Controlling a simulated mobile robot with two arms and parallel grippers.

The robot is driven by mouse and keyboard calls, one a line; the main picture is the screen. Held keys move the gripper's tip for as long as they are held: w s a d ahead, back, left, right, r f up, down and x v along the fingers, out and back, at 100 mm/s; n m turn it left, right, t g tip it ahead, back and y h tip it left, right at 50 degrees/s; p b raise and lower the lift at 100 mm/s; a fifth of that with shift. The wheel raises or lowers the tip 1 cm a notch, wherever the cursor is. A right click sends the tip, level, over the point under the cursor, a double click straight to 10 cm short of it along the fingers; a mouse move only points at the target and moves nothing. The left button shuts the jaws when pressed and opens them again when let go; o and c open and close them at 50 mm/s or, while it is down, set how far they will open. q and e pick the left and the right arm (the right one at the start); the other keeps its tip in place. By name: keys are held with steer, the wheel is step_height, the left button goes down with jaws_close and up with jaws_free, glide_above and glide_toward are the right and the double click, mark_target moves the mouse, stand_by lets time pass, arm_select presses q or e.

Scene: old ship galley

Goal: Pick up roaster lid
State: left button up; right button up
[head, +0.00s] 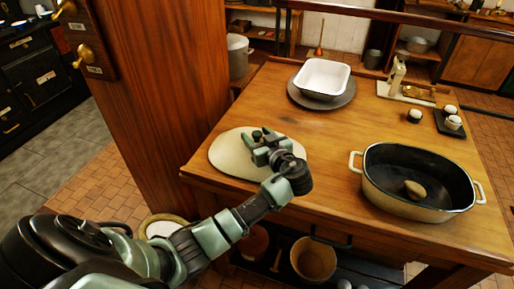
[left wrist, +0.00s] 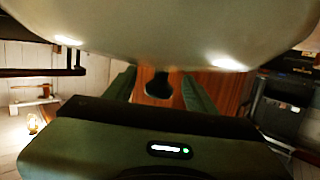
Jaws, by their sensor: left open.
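The cream oval roaster lid (head: 228,158) lies on the wooden table near its left front corner. My left gripper (head: 262,142) is over the lid's right part and hides some of it. In the left wrist view the pale lid (left wrist: 160,30) fills the top, and its dark knob (left wrist: 160,86) shows between my two green fingers, which are apart. I cannot tell whether either finger touches the knob. The roaster (head: 405,200), cream outside and black inside, stands to the right with a brownish lump (head: 414,189) in it. My right gripper is not in view.
A white dish (head: 322,78) sits on a grey round plate (head: 321,101) at the back. A scale-like item (head: 405,93), several small cups and a dark tray (head: 449,127) are at the back right. A wooden post (head: 150,100) rises left of the table (head: 330,150). The table's middle is clear.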

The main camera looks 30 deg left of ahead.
arm_select(q)
jaws_close()
stand_by(1.4)
